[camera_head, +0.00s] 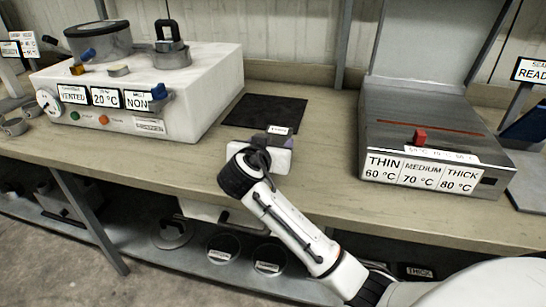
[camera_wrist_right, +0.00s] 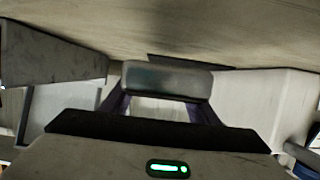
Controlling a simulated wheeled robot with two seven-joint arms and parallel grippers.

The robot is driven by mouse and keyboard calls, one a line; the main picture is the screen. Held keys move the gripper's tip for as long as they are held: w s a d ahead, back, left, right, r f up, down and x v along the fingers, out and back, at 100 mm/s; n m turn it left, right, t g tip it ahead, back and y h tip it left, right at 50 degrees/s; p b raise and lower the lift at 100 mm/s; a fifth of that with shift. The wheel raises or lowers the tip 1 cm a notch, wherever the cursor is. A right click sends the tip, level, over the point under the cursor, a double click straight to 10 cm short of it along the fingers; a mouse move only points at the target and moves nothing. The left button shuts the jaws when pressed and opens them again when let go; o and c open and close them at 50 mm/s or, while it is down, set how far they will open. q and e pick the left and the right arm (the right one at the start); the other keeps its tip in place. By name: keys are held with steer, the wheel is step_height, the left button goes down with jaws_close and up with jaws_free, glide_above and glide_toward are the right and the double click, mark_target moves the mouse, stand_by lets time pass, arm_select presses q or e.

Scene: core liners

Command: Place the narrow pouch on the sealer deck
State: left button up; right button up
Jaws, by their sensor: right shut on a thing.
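My right gripper (camera_head: 272,138) is over the front part of the bench, just in front of the dark mat. It is shut on a small pouch with a white label (camera_head: 279,130); the label is too small to read. In the right wrist view the pouch (camera_wrist_right: 165,82) is a grey, rounded shape across the fingertips, between the gripper's fingers (camera_wrist_right: 162,104). Whether it is the narrow pouch I cannot tell. The sealer (camera_head: 430,135) is a low steel box on the right of the bench, its deck (camera_head: 400,108) bare around a reddish strip. My left gripper is not in view.
A white chamber unit (camera_head: 190,85) with gauge, knobs and labels stands at the left. A dark mat (camera_head: 265,112) lies flat between it and the sealer. A red knob (camera_head: 419,138) sits at the sealer's front. A raised panel (camera_head: 420,40) stands behind its deck.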

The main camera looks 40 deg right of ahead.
steer(key=shift+f, duration=1.95)
steer(key=shift+f, duration=0.1)
steer(key=shift+f, duration=0.15)
steer(key=o, duration=1.1)
